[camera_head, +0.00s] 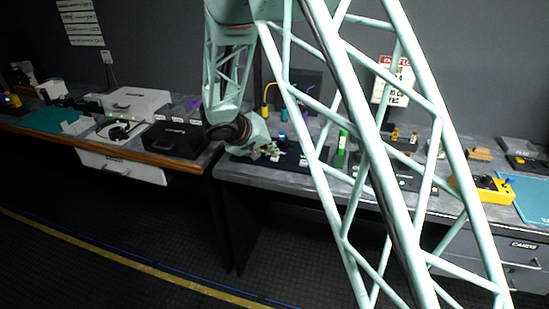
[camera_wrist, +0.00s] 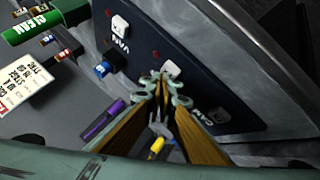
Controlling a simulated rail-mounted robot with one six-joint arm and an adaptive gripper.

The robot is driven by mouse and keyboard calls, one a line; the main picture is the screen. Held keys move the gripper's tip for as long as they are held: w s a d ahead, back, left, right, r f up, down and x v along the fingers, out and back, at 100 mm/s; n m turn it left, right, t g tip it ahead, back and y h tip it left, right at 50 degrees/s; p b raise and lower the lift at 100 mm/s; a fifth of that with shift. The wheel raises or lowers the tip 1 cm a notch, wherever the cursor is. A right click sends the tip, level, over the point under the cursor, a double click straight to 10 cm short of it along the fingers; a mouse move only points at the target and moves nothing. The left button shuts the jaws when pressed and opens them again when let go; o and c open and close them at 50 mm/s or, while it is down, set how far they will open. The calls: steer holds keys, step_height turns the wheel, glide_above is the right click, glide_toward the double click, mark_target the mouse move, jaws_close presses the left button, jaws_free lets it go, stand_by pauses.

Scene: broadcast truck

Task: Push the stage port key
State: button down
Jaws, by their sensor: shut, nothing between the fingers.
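A dark key panel (camera_wrist: 205,85) lies below my gripper in the wrist view, with white square keys on it. One white key (camera_wrist: 119,25) has the label VAN beside it. Contact cannot be told. In the head view my gripper (camera_head: 272,151) is low over the panel.
A blue knob (camera_wrist: 102,70) stands on the panel beside the keys. A green marker-like object (camera_wrist: 30,27), a printed card (camera_wrist: 25,85) and a purple object (camera_wrist: 102,118) lie nearby. A yellow box (camera_head: 482,190) stands farther right on the bench.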

mark_target(273, 157)
steer(key=shift+r, duration=3)
